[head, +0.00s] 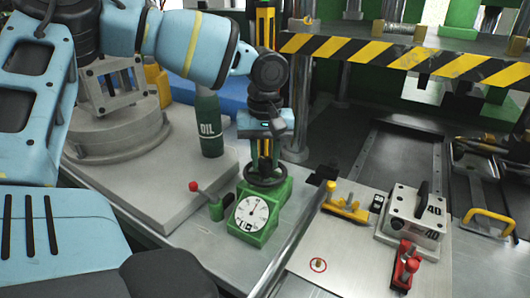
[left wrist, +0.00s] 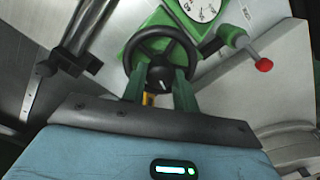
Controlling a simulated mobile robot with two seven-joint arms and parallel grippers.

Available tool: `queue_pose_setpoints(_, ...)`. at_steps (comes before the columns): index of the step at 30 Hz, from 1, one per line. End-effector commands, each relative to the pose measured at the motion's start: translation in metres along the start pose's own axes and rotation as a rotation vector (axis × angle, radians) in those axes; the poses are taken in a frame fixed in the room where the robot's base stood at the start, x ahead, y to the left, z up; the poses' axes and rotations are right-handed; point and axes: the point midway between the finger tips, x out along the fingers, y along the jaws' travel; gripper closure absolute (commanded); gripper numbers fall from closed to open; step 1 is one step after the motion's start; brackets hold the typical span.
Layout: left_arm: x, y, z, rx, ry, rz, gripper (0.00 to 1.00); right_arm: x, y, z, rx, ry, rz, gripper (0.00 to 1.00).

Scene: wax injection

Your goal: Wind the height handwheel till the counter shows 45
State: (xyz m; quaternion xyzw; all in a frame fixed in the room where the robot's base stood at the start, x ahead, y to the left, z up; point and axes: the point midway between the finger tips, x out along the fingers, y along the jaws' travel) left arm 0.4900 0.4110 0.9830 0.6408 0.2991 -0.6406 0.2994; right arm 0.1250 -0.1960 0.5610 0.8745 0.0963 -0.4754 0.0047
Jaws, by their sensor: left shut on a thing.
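The height handwheel (head: 249,181) is a dark spoked ring on top of a green housing (head: 270,222). My left gripper (head: 264,158) comes down on it from above. In the left wrist view, its two green fingers (left wrist: 160,82) stand on either side of the handwheel's dark hub, inside the rim (left wrist: 132,42). The gripper is shut on the handwheel. A round white dial (head: 252,213) with a needle is on the housing's front; its edge shows in the left wrist view (left wrist: 204,8). Its small figures are too small to read. My right gripper is not in view.
A red-knobbed lever (head: 194,187) sticks out left of the housing. A green OIL bottle (head: 208,128) stands behind it. A black-and-yellow striped column (head: 264,25) rises behind my gripper. Right are a yellow clamp (head: 346,208), a metal block marked 40 (head: 412,218) and a red clamp (head: 405,268).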

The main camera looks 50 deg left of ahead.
Motion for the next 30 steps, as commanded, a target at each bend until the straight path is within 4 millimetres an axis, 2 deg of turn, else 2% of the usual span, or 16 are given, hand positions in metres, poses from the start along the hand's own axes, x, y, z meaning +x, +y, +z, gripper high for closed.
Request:
queue_pose_setpoints(11,-0.002,-0.001,0.0,0.209,0.0,0.0,0.94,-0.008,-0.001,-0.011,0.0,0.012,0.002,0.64)
queue_pose_setpoints(30,-0.001,-0.001,0.0,0.812,-0.001,0.0,0.94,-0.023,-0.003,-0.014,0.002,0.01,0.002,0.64)
